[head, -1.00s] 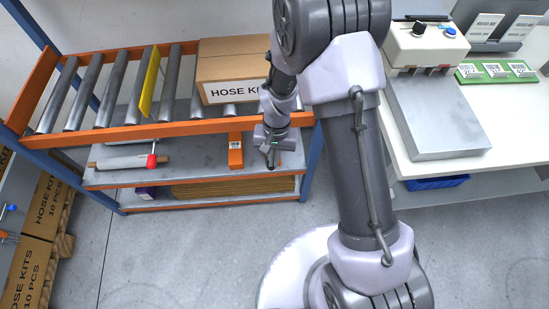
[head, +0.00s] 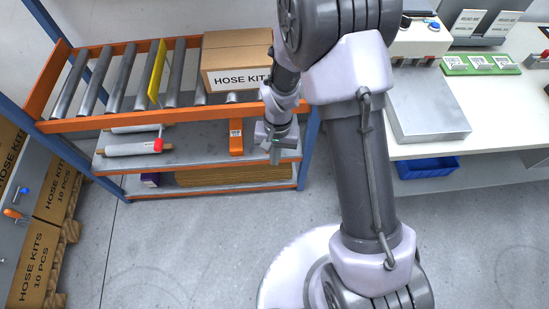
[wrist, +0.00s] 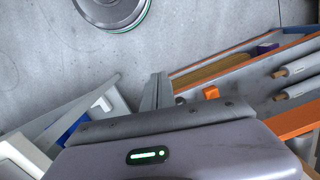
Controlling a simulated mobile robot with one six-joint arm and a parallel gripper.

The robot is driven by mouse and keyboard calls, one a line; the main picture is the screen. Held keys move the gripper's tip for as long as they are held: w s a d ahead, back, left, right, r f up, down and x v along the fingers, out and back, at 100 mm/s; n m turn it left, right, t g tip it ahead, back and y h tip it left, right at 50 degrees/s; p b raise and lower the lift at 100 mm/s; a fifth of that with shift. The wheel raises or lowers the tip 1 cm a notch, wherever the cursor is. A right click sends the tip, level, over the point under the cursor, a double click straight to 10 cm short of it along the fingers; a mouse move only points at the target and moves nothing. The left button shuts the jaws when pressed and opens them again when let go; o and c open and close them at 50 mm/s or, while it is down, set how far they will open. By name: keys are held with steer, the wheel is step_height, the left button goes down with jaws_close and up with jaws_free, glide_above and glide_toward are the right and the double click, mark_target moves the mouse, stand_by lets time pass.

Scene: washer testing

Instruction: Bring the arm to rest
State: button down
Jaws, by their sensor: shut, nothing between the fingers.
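My gripper (head: 275,154) hangs at the end of my bent arm in the head view, in front of the right end of the roller rack. My upper arm hides part of the bench and the rack's right side.
A carton marked HOSE KITS (head: 237,62) and a yellow plate (head: 157,73) are on the rollers. A blue post (head: 311,145) stands close right of my gripper. A white bench (head: 440,140) is on the right, with a blue bin (head: 428,169) below. The front floor is clear.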

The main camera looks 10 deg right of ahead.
step_height(320, 180, up, 17)
steer(key=s+d+t, duration=0.1)
steer(key=d+t, duration=0.1)
steer(key=t, duration=0.1)
steer(key=s+d+r+m+t+y, duration=0.1)
steer(key=s+d+r+t, duration=0.1)
steer(key=s+r, duration=1.2)
steer(key=shift+s+d+r+m+t, duration=0.15)
steer(key=shift+d+m+t, duration=0.25)
steer(key=shift+t, duration=0.5)
